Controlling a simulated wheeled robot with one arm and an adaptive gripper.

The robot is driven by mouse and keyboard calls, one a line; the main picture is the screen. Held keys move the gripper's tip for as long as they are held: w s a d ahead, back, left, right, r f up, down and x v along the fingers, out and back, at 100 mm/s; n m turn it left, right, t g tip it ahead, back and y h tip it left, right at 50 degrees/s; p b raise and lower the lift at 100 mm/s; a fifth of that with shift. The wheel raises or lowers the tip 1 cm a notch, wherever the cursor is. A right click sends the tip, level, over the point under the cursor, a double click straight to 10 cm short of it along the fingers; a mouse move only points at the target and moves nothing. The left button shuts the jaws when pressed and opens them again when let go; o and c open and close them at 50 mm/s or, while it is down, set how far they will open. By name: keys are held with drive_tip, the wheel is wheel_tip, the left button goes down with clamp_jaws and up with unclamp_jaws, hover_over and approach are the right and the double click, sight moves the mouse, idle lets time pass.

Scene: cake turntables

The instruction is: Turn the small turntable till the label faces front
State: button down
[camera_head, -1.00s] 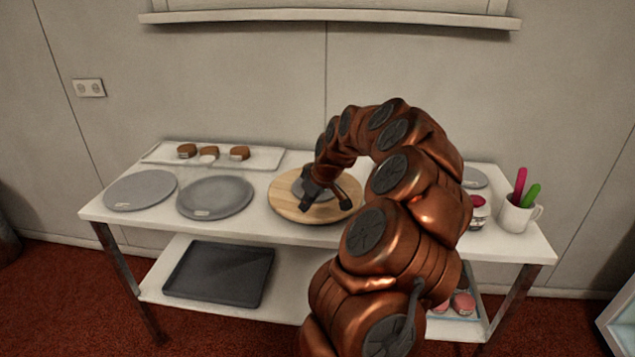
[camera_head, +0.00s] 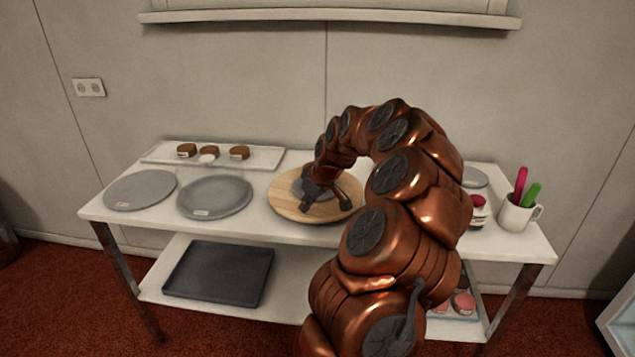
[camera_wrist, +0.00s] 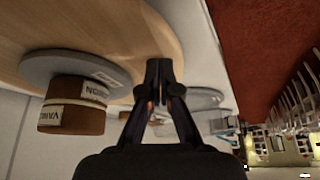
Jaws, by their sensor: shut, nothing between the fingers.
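The small turntable is a grey disc (camera_head: 299,186) on a round wooden board (camera_head: 283,203) at the middle of the table. In the wrist view the grey disc (camera_wrist: 62,68) carries a brown cake (camera_wrist: 82,122) with pale lettered labels. A pale label (camera_wrist: 108,79) also shows on the disc. My gripper (camera_wrist: 159,66) is shut and empty, its tips over the board beside the disc. Whether they touch the disc I cannot tell. In the head view my gripper (camera_head: 306,204) and arm hide much of the disc and its cake.
Two larger grey discs, one far left (camera_head: 125,192) and one nearer (camera_head: 195,204), stand left of the board. A white tray (camera_head: 265,154) holds small brown cakes behind them. A white mug (camera_head: 512,217) with pink and green handles stands right. A dark tray (camera_head: 218,273) lies below.

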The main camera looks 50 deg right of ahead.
drive_tip(key=shift+f, duration=0.5)
drive_tip(key=shift+s+d+b, duration=0.3)
drive_tip(key=shift+s+b, duration=0.2)
drive_tip(key=shift+b, duration=0.25)
drive_tip(key=shift+s+d+f+b, duration=0.1)
drive_tip(key=shift+s+d+b, duration=0.2)
drive_tip(key=shift+s+b, duration=0.1)
drive_tip(key=shift+w+r+p, duration=0.1)
drive_tip(key=shift+r+p, duration=0.2)
drive_tip(key=shift+r, duration=1.25)
drive_tip(key=shift+r, duration=0.1)
wheel_tip(320, 180, up, 6)
drive_tip(key=shift+f+p, duration=0.1)
drive_tip(key=shift+p, duration=0.35)
drive_tip(key=shift+a, duration=0.1)
